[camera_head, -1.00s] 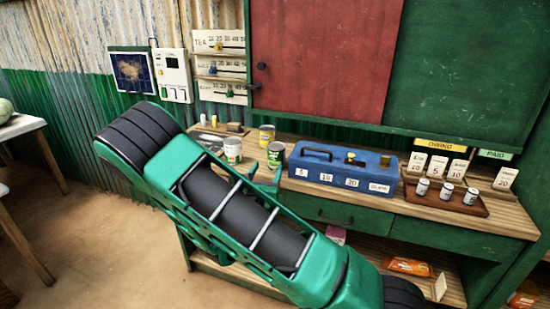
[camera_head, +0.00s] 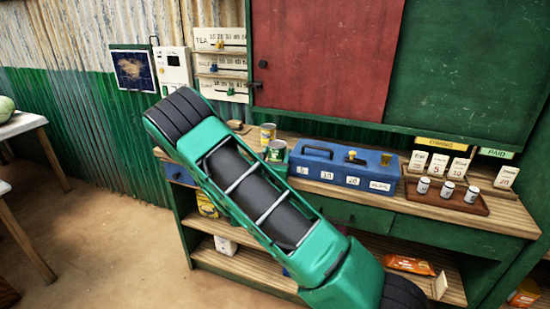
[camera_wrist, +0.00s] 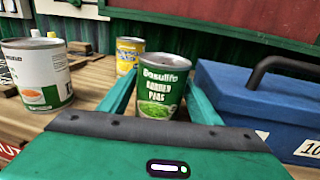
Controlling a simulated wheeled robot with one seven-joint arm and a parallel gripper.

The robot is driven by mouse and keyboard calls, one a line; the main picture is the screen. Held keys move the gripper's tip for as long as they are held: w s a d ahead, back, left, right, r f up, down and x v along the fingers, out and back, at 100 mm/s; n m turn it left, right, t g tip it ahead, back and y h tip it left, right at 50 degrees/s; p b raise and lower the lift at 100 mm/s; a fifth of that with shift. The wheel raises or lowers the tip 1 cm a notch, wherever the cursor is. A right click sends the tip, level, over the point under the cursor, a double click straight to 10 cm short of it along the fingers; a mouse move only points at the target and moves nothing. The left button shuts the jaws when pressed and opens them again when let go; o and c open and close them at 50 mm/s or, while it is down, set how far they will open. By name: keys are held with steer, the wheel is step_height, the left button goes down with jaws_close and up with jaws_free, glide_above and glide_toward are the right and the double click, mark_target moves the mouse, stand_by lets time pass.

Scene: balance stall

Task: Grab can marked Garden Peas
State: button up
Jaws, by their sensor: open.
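The green can marked Garden Peas (camera_wrist: 160,88) stands upright on the wooden counter in the wrist view, between the two fingers of my gripper (camera_wrist: 157,95). My gripper is open, with one finger on each side of the can; I cannot tell whether either finger touches it. In the head view the can (camera_head: 276,151) shows just past my arm, left of the blue box. My arm hides most of my gripper there.
A blue cash box (camera_wrist: 262,105) stands close on the right. A white-labelled can (camera_wrist: 38,75) stands on the left, and a yellow can (camera_wrist: 129,55) stands behind. In the head view, a tray (camera_head: 447,197) with small cans lies farther right.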

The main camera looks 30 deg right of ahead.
steer(key=c, duration=1)
steer(key=shift+r, duration=0.1)
